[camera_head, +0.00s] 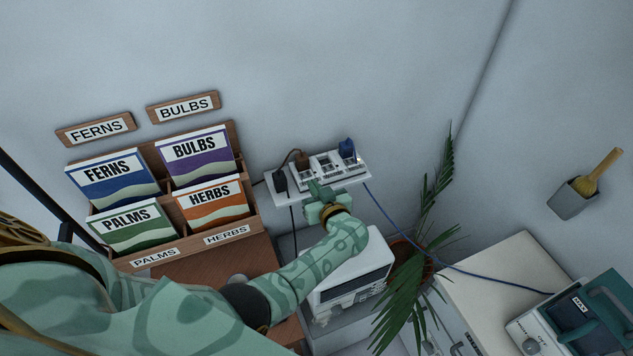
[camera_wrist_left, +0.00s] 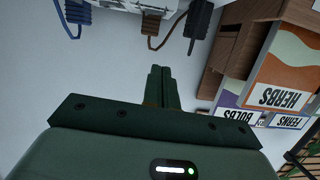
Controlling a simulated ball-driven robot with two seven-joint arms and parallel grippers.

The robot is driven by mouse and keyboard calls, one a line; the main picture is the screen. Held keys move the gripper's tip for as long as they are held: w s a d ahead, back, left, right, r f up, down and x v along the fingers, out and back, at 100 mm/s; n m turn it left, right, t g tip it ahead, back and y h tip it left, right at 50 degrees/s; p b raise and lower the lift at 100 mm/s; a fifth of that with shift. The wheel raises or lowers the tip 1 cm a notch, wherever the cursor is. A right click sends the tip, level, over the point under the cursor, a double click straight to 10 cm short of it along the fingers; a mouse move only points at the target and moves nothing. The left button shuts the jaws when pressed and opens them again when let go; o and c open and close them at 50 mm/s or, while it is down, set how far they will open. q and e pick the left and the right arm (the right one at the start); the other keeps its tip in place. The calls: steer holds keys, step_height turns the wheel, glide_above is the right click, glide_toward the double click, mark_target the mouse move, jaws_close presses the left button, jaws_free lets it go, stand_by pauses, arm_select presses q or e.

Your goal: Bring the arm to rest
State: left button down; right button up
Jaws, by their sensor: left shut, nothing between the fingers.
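My left arm comes in from the left in the head view and reaches across to the power strip. My left gripper (camera_head: 318,188) is at the front edge of the white shelf with the power strip (camera_head: 325,165). It is shut and empty. In the left wrist view the two fingers (camera_wrist_left: 158,85) are together, with bare wall behind them. A blue plug (camera_head: 347,149), a brown plug (camera_head: 302,160) and a black plug (camera_head: 280,180) are on the strip. My right gripper is not in view.
A wooden rack (camera_head: 255,222) with seed packets stands left of the gripper. Below the strip is a white appliance (camera_head: 350,290). A potted palm (camera_head: 402,290) stands right of it. A white cabinet (camera_head: 490,280) with a green-handled device (camera_head: 580,320) is at right.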

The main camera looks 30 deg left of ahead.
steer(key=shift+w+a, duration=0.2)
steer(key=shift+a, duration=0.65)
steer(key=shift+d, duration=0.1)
